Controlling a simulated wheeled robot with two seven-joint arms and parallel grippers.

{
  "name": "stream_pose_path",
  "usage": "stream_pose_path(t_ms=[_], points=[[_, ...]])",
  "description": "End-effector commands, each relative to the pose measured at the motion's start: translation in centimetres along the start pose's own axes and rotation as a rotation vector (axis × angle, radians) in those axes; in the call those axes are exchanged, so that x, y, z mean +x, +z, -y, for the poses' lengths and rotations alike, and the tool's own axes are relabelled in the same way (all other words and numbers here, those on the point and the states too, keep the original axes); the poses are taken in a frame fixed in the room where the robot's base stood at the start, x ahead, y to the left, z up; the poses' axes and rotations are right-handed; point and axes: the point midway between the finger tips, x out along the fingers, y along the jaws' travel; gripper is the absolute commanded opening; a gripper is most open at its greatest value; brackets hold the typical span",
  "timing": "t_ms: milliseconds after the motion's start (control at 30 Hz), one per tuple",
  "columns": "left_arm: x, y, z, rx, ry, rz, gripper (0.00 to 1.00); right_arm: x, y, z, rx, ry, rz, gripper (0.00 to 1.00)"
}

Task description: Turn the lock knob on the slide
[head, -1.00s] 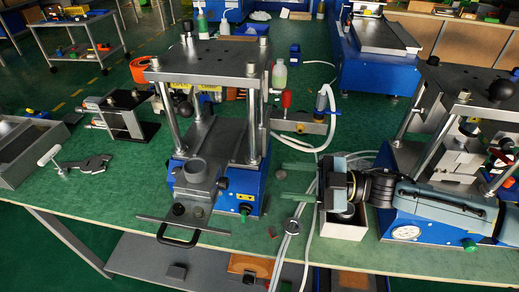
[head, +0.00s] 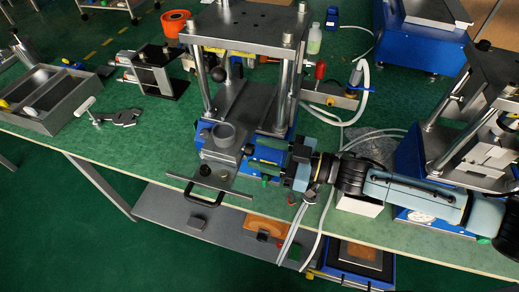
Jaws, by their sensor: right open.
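The grey metal slide (head: 222,153) of the central press sticks out toward the bench's front edge, with a round grey cup on top. A small dark round knob (head: 206,171) sits on its front plate, near the black pull handle (head: 190,196). My right gripper (head: 254,153) comes in from the right with its two green-tipped fingers apart. It is open and empty, just right of the slide, with its fingers pointing left at the slide. The gripper hides part of the blue base and whatever lies behind it. My left gripper is not in view.
The press's steel columns (head: 282,98) rise behind the fingers. White hoses (head: 310,215) hang over the bench edge below the gripper. A second press stands right.

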Motion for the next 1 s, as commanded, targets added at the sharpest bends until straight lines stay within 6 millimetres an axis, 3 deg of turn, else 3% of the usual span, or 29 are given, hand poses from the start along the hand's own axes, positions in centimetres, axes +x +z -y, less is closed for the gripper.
stream_pose_path(t_ms=[133,467,800,1000], points=[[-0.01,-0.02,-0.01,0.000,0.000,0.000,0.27,1.13,-0.03,-0.03,-0.001,0.000,0.000,0.47],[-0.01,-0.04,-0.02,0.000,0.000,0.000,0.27,1.35,-0.01,-0.02,-0.001,0.000,0.000,0.45],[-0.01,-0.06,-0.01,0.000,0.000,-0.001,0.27,1.33,-0.01,-0.01,-0.001,0.000,0.000,0.02],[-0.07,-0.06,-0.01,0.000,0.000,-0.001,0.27,1.33,-0.01,0.01,-0.017,0.000,0.000,0.02]])
